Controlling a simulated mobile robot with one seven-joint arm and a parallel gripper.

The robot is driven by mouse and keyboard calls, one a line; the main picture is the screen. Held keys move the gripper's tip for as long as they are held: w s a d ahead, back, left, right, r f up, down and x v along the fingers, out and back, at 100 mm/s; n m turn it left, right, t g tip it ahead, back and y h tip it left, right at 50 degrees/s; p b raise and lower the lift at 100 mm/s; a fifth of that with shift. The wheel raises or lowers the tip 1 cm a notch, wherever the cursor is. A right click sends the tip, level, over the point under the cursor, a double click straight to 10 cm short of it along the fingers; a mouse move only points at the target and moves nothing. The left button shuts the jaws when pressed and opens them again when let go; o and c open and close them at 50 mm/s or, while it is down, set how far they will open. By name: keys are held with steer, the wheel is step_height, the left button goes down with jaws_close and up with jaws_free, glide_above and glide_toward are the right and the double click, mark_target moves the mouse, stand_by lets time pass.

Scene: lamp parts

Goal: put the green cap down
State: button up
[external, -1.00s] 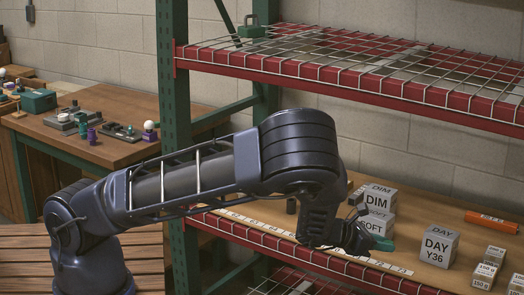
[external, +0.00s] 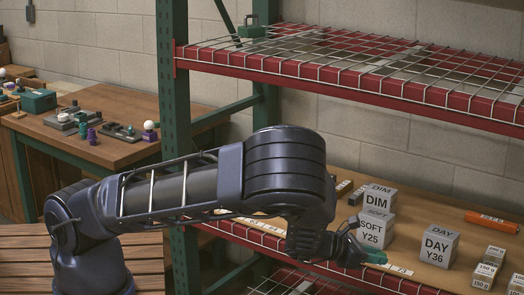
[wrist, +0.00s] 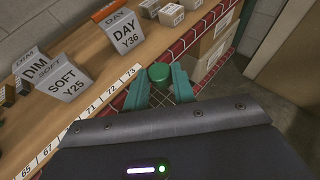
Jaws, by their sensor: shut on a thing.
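A round green cap (wrist: 159,72) sits between the tips of the teal fingers of my gripper (wrist: 160,80) in the wrist view. My gripper is shut on it. In the external view, my gripper (external: 374,256) is at the front edge of the wooden shelf (external: 408,254), near the number strip. The cap cannot be told apart from the teal fingers there. In the wrist view, the cap is beside the number strip (wrist: 88,110), close to the 73 end. I cannot tell whether the cap touches anything below.
On the shelf, the SOFT Y25 block (external: 374,230) and DIM block (external: 378,198) are behind my gripper. The DAY Y36 block (external: 438,245) is to the right, with small 150 g boxes (external: 485,275) beyond. A wire-mesh shelf (external: 350,60) is above. Bare wood lies between the SOFT and DAY blocks.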

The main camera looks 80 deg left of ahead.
steer(key=s+a+r+n+g+y, duration=0.25)
steer(key=s+a, duration=0.25)
steer(key=a, duration=0.9)
steer(key=s+a+r+n+g+y, duration=0.1)
steer(key=s+a+n+y, duration=0.35)
steer(key=a, duration=0.95)
steer(key=s+a+r+n+g+y, duration=0.1)
steer(key=s+a+n+g+y, duration=0.15)
steer(key=s+a, duration=0.7)
step_height(320, 180, up, 14)
steer(key=n+g+y, duration=0.2)
steer(key=n+g, duration=0.9)
glide_above(115, 156)
steer(key=shift+m, duration=0.25)
step_height(115, 156, down, 20)
steer(key=shift+d+r, duration=0.1)
steer(key=shift+d, duration=0.05)
steer(key=o, duration=0.9)
